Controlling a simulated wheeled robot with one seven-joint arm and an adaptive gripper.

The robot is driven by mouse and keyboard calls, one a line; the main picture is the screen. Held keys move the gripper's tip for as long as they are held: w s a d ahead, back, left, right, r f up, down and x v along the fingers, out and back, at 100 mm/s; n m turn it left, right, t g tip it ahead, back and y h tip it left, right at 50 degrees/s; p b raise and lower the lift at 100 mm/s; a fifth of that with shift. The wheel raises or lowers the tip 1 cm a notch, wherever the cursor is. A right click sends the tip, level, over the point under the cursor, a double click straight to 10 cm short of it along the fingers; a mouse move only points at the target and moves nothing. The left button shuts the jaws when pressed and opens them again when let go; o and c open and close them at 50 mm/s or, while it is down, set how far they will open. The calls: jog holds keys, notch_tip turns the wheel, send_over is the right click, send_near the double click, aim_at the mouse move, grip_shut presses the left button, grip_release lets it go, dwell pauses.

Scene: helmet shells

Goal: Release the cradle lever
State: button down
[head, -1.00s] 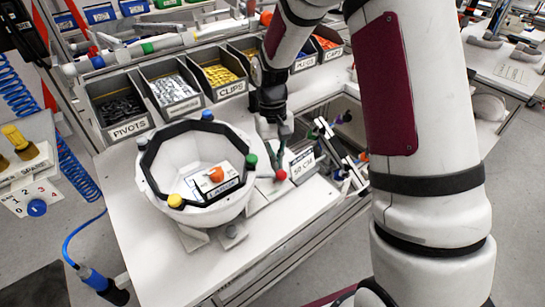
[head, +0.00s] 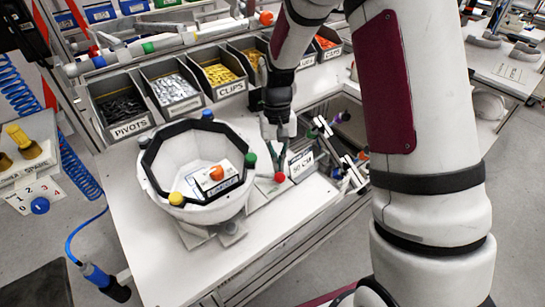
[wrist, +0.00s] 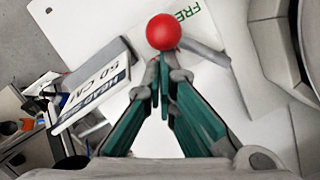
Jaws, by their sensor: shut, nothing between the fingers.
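The cradle lever ends in a red ball knob (head: 280,178), just right of the white helmet shell (head: 180,205) in the head view. In the wrist view the red knob (wrist: 164,32) sits just beyond my fingertips, and a grey bar (wrist: 207,52) runs right from it over a white plate lettered FRE, the rest cut off. My gripper (head: 280,158) points down behind the knob, its green-padded fingers (wrist: 160,62) shut at the tips with nothing between them. Whether they touch the knob or bar I cannot tell.
A white sign (head: 301,163) reading 50 CM stands close right of my gripper. Right of it is an open drawer or recess (head: 345,130) with loose parts. Parts bins (head: 170,95) line the back. The front of the white bench (head: 165,270) is clear.

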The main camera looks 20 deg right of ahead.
jog(key=v, duration=1.1)
jog(key=shift+r, duration=0.4)
